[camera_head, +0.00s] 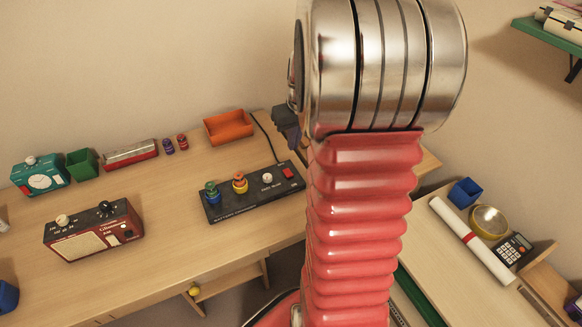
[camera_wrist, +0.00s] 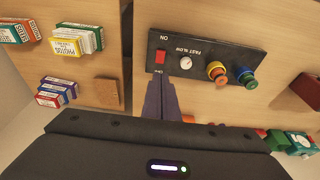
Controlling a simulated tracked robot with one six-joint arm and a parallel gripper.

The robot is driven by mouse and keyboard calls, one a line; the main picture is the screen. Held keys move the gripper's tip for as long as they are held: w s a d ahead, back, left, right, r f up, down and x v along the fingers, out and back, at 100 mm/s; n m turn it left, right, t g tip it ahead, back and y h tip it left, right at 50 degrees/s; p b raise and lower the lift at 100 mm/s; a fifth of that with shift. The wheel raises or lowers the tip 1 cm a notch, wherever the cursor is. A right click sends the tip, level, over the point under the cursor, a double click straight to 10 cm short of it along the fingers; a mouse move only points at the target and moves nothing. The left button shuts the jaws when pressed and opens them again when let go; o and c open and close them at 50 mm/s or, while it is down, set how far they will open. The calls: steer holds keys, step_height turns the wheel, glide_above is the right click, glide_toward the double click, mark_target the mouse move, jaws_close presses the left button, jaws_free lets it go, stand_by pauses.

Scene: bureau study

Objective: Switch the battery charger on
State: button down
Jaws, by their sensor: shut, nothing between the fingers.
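The battery charger (camera_head: 225,207) is a long black panel on the wooden desk, also seen in the wrist view (camera_wrist: 205,72). It carries a red rocker switch (camera_wrist: 160,56) at one end, with "ON" printed beside it; the switch also shows in the head view (camera_head: 287,172). A white knob (camera_wrist: 186,63) and two coloured round pieces stand along the panel. My gripper (camera_wrist: 160,78) is shut and empty. In the wrist view its fingertips appear right by the switch's lower edge; I cannot tell whether they touch. In the head view my arm hides part of the gripper.
A red radio (camera_head: 94,230) stands left of the charger. In the wrist view, small boxes (camera_wrist: 78,38) and a cork block (camera_wrist: 107,95) lie to the left. The desk before the charger is clear.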

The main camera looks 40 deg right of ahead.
steer(key=shift+f, duration=0.1)
glide_toward(290, 176)
steer(key=x, duration=0.5)
steer(key=shift+w+d+f, duration=0.1)
steer(key=shift+w+d, duration=0.1)
steer(key=shift+w, duration=0.25)
steer(key=shift+f, duration=0.6)
steer(key=shift+s+f, duration=0.15)
steer(key=shift+f, duration=0.15)
steer(key=shift+r, duration=0.1)
steer(key=shift+w+d+r, duration=0.15)
steer(key=shift+w+r, duration=0.15)
steer(key=shift+w, duration=0.4)
steer(key=shift+r, duration=0.1)
